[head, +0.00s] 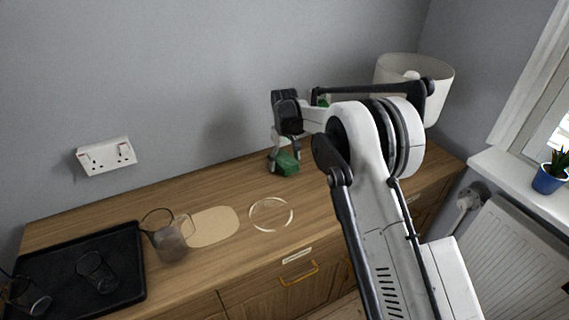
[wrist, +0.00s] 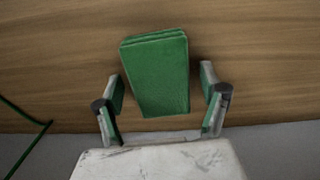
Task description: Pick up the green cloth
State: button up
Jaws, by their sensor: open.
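The green cloth (wrist: 158,75) is a folded block on the wooden sideboard top. In the wrist view it lies between and just beyond the fingers of my gripper (wrist: 163,108), with a gap on each side. In the head view the cloth (head: 287,163) shows below my gripper (head: 281,152), near the back of the sideboard. My gripper is open and pointing down at the cloth. My arm hides part of the sideboard to the right of it.
The sideboard (head: 110,217) also bears a black tray (head: 132,262) with glasses, a glass jug (head: 170,243), a tan board (head: 213,227) and a clear ring-shaped dish (head: 271,228). A white lampshade (head: 437,80) stands at the back right. The wall (head: 190,70) is close behind.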

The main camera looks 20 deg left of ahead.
aim_at(283, 159)
jog(key=c, duration=1.2)
jog(key=shift+r, duration=0.15)
notch_tip(283, 159, up, 4)
jog(key=shift+s+a+r, duration=0.1)
jog(key=shift+a, duration=0.05)
jog(key=s+a+r, duration=0.4)
jog(key=a+r, duration=0.2)
jog(key=a, duration=0.4)
jog(key=shift+a+r, duration=0.3)
jog(key=o, duration=0.4)
jog(key=shift+d, duration=0.1)
jog(key=c, duration=0.3)
